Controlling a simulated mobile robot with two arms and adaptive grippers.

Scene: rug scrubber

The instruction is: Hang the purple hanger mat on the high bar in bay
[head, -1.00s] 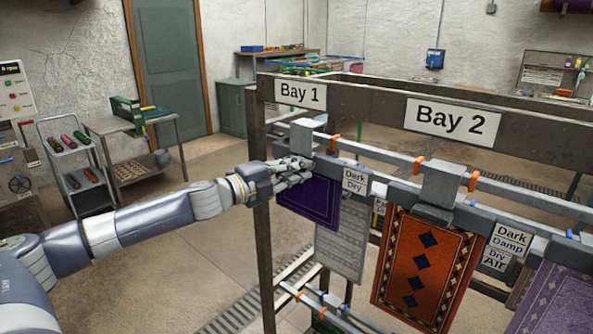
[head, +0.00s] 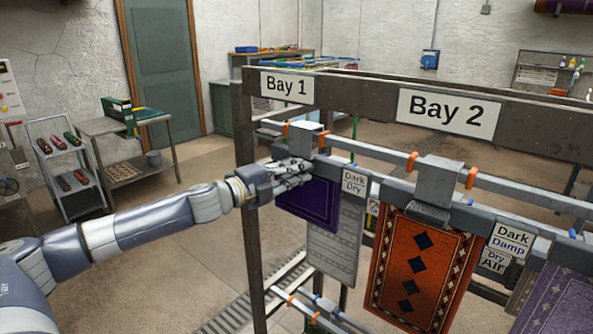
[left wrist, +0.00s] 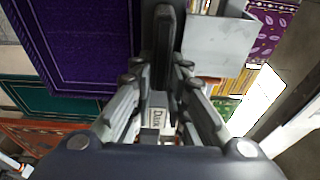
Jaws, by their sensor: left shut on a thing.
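The purple hanger mat (head: 309,203) hangs below my left gripper (head: 296,174) at the Bay 1 end of the rack. It also shows in the left wrist view (left wrist: 75,40), with a thin pale border. My left gripper is shut on its grey hanger (left wrist: 165,60), close to the high bar (head: 346,150). Whether the hanger's hook rests on the bar cannot be told. The Bay 1 sign (head: 287,86) is above. My right gripper is not in view.
A grey mat (head: 335,240) hangs behind the purple one. An orange patterned mat (head: 422,265) hangs under the Bay 2 sign (head: 450,112), with a lilac mat (head: 560,300) at the right. The rack's upright post (head: 248,220) stands beside my left arm. Open floor lies left.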

